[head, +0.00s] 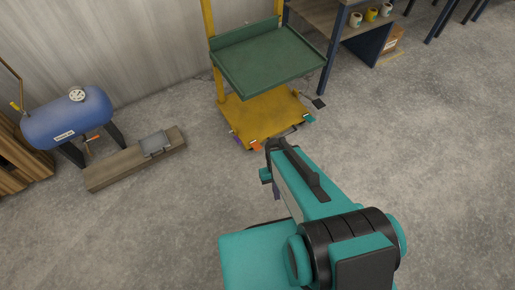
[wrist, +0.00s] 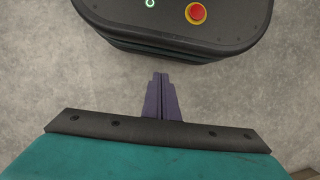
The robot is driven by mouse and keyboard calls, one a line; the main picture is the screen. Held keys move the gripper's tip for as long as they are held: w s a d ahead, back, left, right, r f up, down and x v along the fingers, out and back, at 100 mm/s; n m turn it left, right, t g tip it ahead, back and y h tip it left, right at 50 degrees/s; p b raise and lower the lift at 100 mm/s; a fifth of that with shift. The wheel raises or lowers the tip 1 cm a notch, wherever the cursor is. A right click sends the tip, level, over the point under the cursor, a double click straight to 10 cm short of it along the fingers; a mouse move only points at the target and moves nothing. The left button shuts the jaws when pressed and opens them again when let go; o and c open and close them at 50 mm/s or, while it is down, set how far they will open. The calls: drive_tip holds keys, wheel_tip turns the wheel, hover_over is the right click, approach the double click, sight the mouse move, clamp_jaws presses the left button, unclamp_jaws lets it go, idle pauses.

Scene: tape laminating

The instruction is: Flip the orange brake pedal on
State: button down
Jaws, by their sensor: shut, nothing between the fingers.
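The orange brake pedal (head: 255,146) is a small orange tab low on the front edge of the yellow cart base (head: 262,118) in the head view. It is small there, and I cannot tell whether it is up or down. My gripper (wrist: 160,75) shows in the wrist view with its dark purple fingers together and empty, above bare floor. In the head view my gripper (head: 277,193) is mostly hidden by my arm; its fingers point down, on the near side of the cart and apart from the pedal. The pedal is not in the wrist view.
A purple tab (head: 236,138) and a teal tab (head: 308,118) also sit on the cart base. A green tray (head: 268,60) overhangs it. A blue tank (head: 68,118) and a wooden beam (head: 135,160) lie left. A workbench (head: 345,35) stands behind right.

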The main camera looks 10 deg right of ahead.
drive_tip(key=w+f+n+t+b, duration=0.1)
drive_tip(key=w+f+t+b, duration=0.1)
drive_tip(key=w+b, duration=0.9)
drive_tip(key=w+f+n+t+b, duration=0.1)
drive_tip(key=w+t+b, duration=0.3)
drive_tip(key=w+b, duration=0.8)
drive_tip(key=w+n, duration=0.1)
drive_tip(key=w, duration=1)
drive_tip(key=shift+w+f+y, duration=0.3)
drive_tip(key=shift+f, duration=0.1)
drive_tip(key=shift+d+f, duration=0.1)
drive_tip(key=shift+f, duration=0.1)
drive_tip(key=b, duration=0.5)
hover_over(258, 148)
wheel_tip(258, 148, down, 12)
drive_tip(key=shift+s+f+b, duration=0.2)
drive_tip(key=shift+f+b, duration=0.25)
drive_tip(key=shift+f, duration=0.25)
